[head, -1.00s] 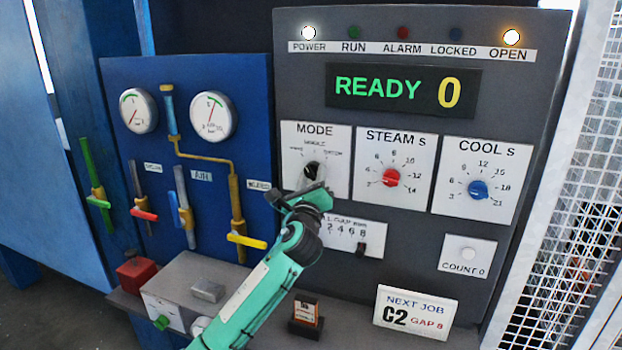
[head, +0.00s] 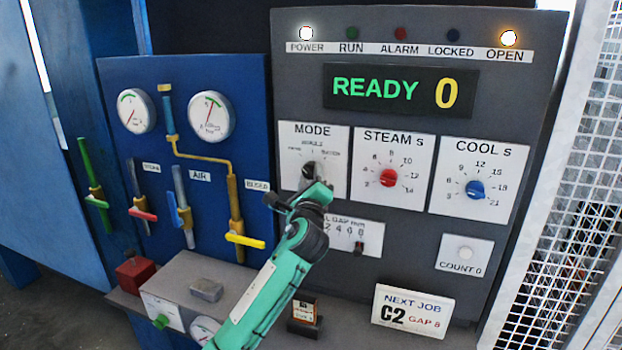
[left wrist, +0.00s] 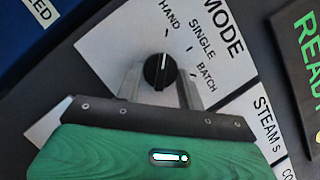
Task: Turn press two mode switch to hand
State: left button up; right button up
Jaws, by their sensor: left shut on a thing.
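The mode switch is a black round knob (left wrist: 157,72) with a white pointer line, on the white MODE plate (left wrist: 112,50). The plate has HAND, SINGLE and BATCH marks. In the left wrist view the pointer line points close to the HAND mark. My left gripper (left wrist: 160,84) is shut on this knob, with one finger on either side. In the head view my left gripper (head: 308,188) reaches up from below to the knob (head: 312,170) and hides its lower part. My right gripper is not in view.
Right of the MODE plate are the red STEAM knob (head: 388,178) and blue COOL knob (head: 475,189). Below is a gap slider (head: 358,248), partly behind my arm. Yellow-handled valve (head: 245,240) and pipes stand close on the left. The display (head: 400,90) reads READY 0.

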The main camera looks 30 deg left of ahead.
pick_arm(q)
jog(key=o, duration=1)
jog(key=shift+c, duration=0.2)
jog(key=b+v, duration=0.4)
jog(key=v, duration=0.9)
jog(key=shift+s+d+f+b, duration=0.2)
jog(key=shift+s+b, duration=0.1)
jog(key=shift+s, duration=0.05)
